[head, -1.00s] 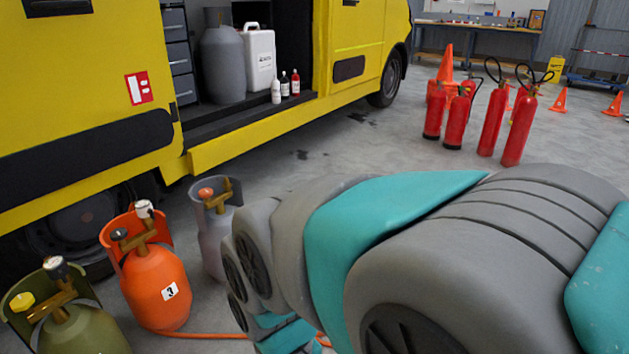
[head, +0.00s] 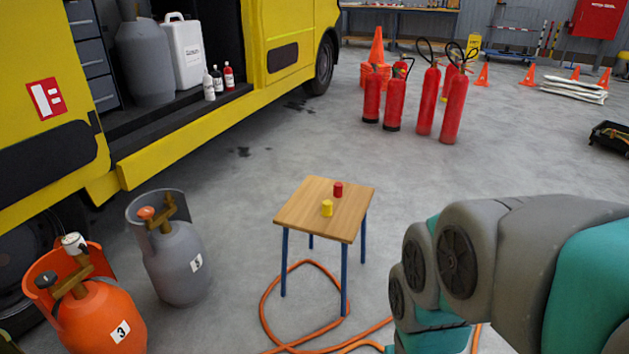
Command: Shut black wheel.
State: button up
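The orange gas cylinder (head: 98,318), marked 3, stands at the lower left of the head view. A small dark, apparently black wheel (head: 72,277) sits on the front end of its brass valve, inside the orange collar. A white-topped wheel (head: 73,243) is at the valve's other end. Whether the black wheel is open or shut cannot be told. My arm fills the lower right, apart from the cylinder. My gripper is out of view.
A grey cylinder (head: 178,262) marked 5, with an orange wheel (head: 146,213), stands beside the orange one. A wooden table (head: 300,212) holds red and yellow caps. An orange hose (head: 264,300) lies below. The yellow truck (head: 140,172) borders the left.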

aim_at(45, 280)
jog(key=u, duration=1.75)
